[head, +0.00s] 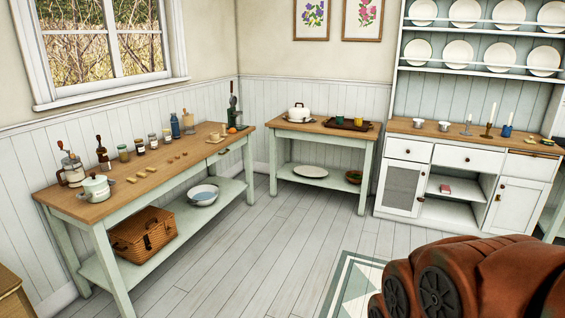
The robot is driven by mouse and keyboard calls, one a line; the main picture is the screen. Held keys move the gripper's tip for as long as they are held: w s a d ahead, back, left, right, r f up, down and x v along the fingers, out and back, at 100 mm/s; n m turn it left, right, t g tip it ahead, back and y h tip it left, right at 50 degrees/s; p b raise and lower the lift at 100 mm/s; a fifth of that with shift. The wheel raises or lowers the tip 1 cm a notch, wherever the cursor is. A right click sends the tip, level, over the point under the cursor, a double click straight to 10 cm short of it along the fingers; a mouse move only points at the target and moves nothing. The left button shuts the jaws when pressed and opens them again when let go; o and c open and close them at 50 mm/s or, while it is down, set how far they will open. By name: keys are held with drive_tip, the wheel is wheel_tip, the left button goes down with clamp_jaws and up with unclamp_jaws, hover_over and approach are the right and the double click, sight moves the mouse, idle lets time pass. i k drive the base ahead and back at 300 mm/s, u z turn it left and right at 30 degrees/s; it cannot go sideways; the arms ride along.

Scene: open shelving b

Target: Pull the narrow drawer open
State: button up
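Several drawers show in the head view, and I cannot tell for sure which is the narrow one. The white dresser has a smaller drawer (408,150) at left with a dark knob, a wider middle drawer (460,158), and a smaller drawer (528,167) at right. The left drawer and middle drawer look shut. The long green table also has a small drawer (228,148) in its front near the far end, and it looks shut. My gripper is not in view.
The long green table (160,186) along the left wall holds jars, a pot and small items. A low side table (300,127) with a tray stands at the back. The plank floor (270,240) between them is clear. A patterned rug (350,285) lies at front right.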

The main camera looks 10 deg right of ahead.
sight(420, 151)
drive_tip(key=z, duration=0.1)
drive_tip(key=i, duration=1.95)
drive_tip(key=z, duration=0.5)
drive_tip(key=i, duration=1.75)
drive_tip(key=z, duration=0.75)
drive_tip(key=i, duration=1.25)
drive_tip(key=z, duration=0.25)
